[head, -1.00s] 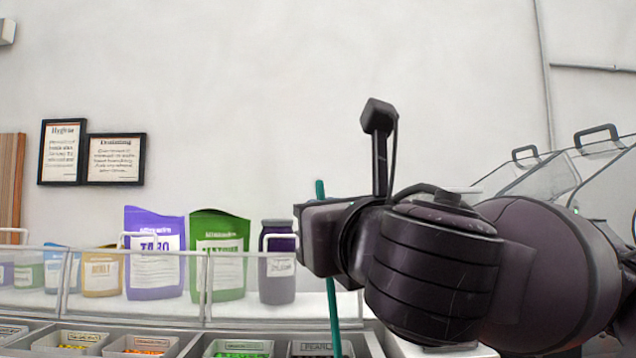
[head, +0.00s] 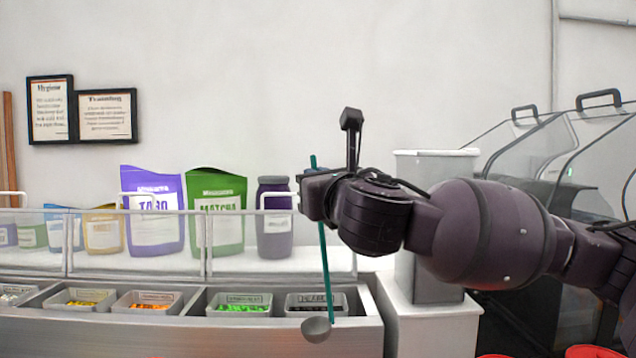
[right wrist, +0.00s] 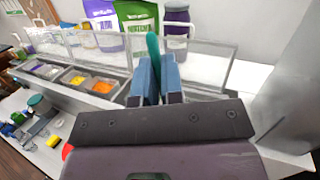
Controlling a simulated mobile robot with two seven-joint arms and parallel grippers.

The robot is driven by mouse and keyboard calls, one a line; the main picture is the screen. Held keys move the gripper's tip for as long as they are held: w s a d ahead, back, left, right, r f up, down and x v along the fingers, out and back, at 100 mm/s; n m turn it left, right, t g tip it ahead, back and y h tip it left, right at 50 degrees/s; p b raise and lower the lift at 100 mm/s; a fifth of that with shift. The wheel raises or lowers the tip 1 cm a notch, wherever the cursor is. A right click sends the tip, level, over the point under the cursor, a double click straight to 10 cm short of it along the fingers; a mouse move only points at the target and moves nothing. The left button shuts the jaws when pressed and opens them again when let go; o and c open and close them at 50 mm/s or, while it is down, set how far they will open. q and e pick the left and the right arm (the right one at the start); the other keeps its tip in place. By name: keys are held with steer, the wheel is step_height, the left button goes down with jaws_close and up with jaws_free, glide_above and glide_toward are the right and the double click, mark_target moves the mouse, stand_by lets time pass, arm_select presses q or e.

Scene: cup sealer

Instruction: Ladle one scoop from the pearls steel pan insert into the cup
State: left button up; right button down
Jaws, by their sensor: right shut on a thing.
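My right gripper (right wrist: 157,82) is shut on the teal handle of the ladle (right wrist: 153,50). In the head view the ladle (head: 324,265) hangs nearly upright below my right wrist, with its grey bowl low in front of the pearls steel pan insert (head: 303,312). The bowl overlaps the counter's front ledge in the picture; its exact height and whether it holds anything cannot be told. The pearls pan is the rightmost in the row, and its contents look dark. My left gripper is not in view. I cannot make out the task's cup for certain in either view.
Pans with green (head: 242,308), orange (head: 150,307) and yellow (head: 82,303) contents stand left of the pearls. A clear guard (head: 140,245) stands behind them, with pouches and a jar (head: 273,235). A grey bin (head: 440,175) is at right. Red objects (head: 595,352) show bottom right.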

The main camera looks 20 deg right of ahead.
steer(key=w+d+p, duration=0.1)
steer(key=w+d, duration=0.2)
steer(key=w, duration=0.8)
steer(key=w+d+p, duration=0.1)
steer(key=w+d, duration=0.2)
steer(key=w, duration=0.8)
arm_select(q)
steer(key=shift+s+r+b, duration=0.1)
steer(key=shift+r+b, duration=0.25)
steer(key=shift+b, duration=0.3)
arm_select(e)
step_height(320, 180, down, 6)
steer(key=shift+s, duration=0.4)
arm_select(q)
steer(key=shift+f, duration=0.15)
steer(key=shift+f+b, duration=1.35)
steer(key=shift+b, duration=0.05)
arm_select(e)
step_height(320, 180, down, 7)
steer(key=shift+r, duration=0.15)
